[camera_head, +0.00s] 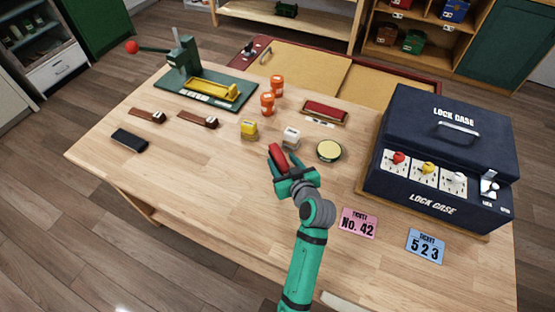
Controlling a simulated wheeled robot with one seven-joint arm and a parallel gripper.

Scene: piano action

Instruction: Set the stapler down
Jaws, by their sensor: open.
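A small red object (277,153), which looks like the stapler, is at the tips of my gripper (280,168), over the middle of the wooden table (200,190). My gripper is open, with the red object between or just beyond its fingers. Its near end is partly hidden by the gripper. I cannot tell whether it touches the tabletop or either finger.
The dark lock case (433,120) fills the right side. The table's front left is clear.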

